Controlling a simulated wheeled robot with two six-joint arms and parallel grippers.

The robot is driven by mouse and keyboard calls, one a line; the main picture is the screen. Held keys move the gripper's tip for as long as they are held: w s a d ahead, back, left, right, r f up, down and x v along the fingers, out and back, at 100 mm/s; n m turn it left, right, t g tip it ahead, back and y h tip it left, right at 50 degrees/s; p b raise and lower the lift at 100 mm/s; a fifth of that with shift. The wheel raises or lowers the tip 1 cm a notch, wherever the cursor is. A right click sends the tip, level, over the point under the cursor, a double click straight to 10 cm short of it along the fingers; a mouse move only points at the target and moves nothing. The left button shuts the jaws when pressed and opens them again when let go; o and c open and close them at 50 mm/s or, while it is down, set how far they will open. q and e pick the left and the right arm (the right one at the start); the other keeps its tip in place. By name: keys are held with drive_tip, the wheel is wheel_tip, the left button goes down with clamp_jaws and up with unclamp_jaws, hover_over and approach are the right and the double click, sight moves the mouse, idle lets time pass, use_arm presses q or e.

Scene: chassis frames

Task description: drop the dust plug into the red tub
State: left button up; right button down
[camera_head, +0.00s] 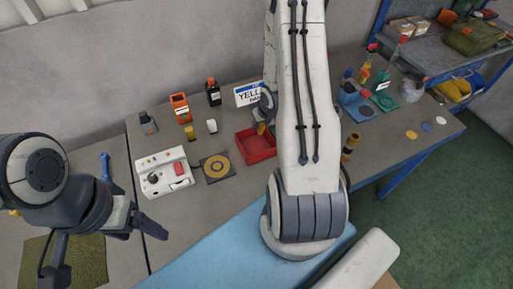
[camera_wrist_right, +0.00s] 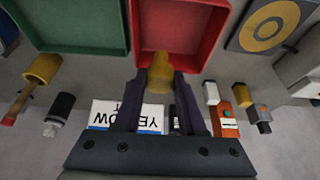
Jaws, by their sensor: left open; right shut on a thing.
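A yellow plug, which I take for the dust plug (camera_wrist_right: 160,74), is held between the fingertips of my right gripper (camera_wrist_right: 161,88), which is shut on it. In the head view the plug (camera_head: 261,128) shows at the tub's back edge, with my right gripper (camera_head: 267,106) partly hidden by my arm. The red tub (camera_head: 249,153) stands on the bench. In the right wrist view the plug overlaps the rim of the red tub (camera_wrist_right: 208,30); its height above it is hard to tell. My left gripper (camera_head: 108,254) is open and empty at the lower left.
A green tub (camera_wrist_right: 70,46) stands beside the red tub. A white control box (camera_head: 165,173) and a mat with a yellow ring (camera_head: 217,167) lie left of it. A white sign (camera_head: 247,94) stands behind. Several small parts stand along the back. My right arm hides the bench's middle.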

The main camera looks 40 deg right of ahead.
drive_tip(key=shift+c, duration=2)
unclamp_jaws()
drive_tip(key=shift+s+r, duration=0.15)
drive_tip(key=shift+r, duration=0.4)
drive_tip(key=p+v, duration=0.3)
drive_tip(key=v, duration=0.6)
drive_tip(key=shift+s+r, duration=0.15)
drive_tip(key=shift+s, duration=0.05)
drive_tip(key=shift+a, duration=0.1)
